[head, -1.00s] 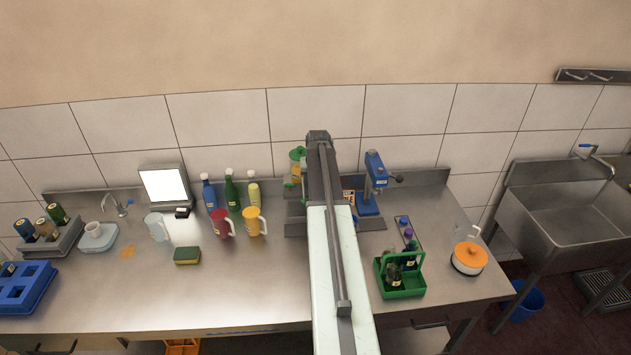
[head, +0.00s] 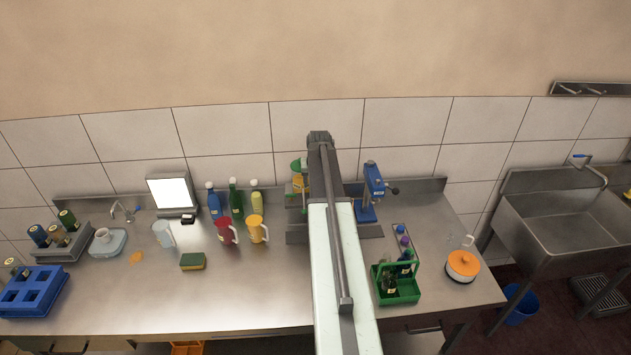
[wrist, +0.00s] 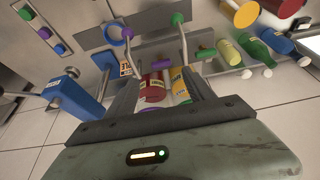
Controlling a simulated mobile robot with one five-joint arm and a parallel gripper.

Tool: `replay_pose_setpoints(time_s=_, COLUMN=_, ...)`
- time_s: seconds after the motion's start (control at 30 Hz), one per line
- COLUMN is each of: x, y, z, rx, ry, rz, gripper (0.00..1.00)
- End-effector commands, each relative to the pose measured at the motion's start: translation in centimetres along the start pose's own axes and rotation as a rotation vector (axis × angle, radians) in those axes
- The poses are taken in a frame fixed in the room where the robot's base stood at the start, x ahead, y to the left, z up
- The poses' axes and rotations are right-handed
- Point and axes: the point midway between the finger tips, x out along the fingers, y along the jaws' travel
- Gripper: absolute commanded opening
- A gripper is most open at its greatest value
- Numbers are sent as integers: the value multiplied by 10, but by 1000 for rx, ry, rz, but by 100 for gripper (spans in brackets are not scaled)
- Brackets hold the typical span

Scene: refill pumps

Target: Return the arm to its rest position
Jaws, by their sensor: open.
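My gripper (wrist: 165,82) shows in the wrist view with its two dark fingers apart. Past the fingers, and framed between them, are a red labelled container (wrist: 152,87) and a yellow labelled one (wrist: 181,83). I see no object clamped in the fingers. In the head view my arm (head: 335,235) reaches straight out over the steel counter (head: 255,295) towards the tiled wall. It hides part of the counter's middle, and the gripper itself cannot be made out there.
Left are a red jug (head: 227,232), a yellow jug (head: 257,229), several bottles, a sponge (head: 192,261) and a blue crate (head: 35,292).

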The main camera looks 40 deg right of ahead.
Motion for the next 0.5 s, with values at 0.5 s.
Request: replay_pose_setpoints(time_s=0.5, x=27, y=-76, z=56, rx=-92, ry=-49, rz=-36, gripper=62)
